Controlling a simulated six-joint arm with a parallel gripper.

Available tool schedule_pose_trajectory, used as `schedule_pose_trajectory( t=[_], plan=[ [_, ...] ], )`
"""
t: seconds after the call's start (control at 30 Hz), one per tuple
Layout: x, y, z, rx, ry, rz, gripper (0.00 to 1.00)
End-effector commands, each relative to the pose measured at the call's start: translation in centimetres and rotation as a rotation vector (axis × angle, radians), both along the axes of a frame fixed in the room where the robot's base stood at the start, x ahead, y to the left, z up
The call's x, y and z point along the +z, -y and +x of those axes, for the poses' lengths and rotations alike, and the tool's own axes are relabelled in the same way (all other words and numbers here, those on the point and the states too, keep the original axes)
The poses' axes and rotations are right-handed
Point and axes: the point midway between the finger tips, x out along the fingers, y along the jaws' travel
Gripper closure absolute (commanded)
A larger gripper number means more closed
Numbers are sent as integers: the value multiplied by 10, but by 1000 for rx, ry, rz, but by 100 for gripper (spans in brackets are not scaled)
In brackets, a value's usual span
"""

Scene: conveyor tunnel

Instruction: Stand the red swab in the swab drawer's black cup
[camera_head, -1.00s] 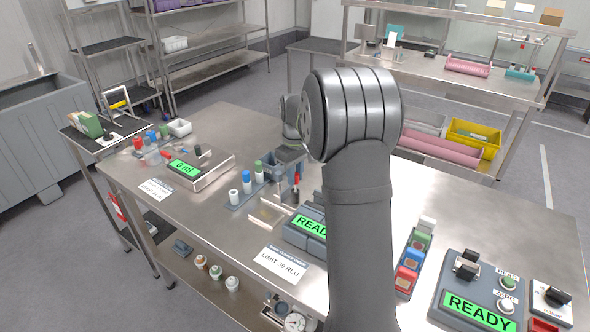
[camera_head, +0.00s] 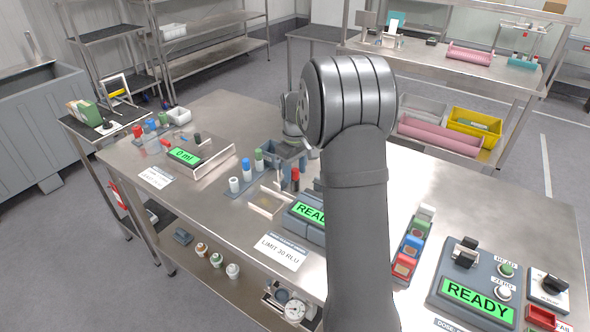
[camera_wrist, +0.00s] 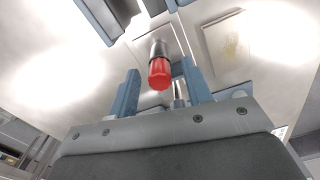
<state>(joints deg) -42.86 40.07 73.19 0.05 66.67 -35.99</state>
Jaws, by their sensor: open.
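The red swab (camera_head: 295,174) stands upright near the middle of the bench, beside the small pale drawer (camera_head: 266,203) and the READY box. In the wrist view its red cap (camera_wrist: 160,73) and a dark and silvery part behind it show between the two blue fingers. My gripper (camera_wrist: 157,68) is open, with a finger on either side of the cap and gaps to it. In the head view my gripper (camera_head: 284,152) is just behind and above the swab, partly hidden by my arm. A dark part shows under the red cap; I cannot tell whether it is the black cup.
A READY box (camera_head: 309,209) stands just right of the drawer. A rack with white, blue and green capped tubes (camera_head: 246,175) is to the left. A row of coloured blocks (camera_head: 412,245) and a control box (camera_head: 477,290) are at right. The bench between has free room.

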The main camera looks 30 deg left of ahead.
Motion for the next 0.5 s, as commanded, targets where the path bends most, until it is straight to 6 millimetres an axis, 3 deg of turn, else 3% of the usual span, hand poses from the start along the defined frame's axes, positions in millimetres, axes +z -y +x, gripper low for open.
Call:
schedule_pose_trajectory(
  t=[0.23,0.5],
  plan=[
    [14,-1,1,0,3,3,54],
    [75,-1,1,0,4,4,54]
  ],
)
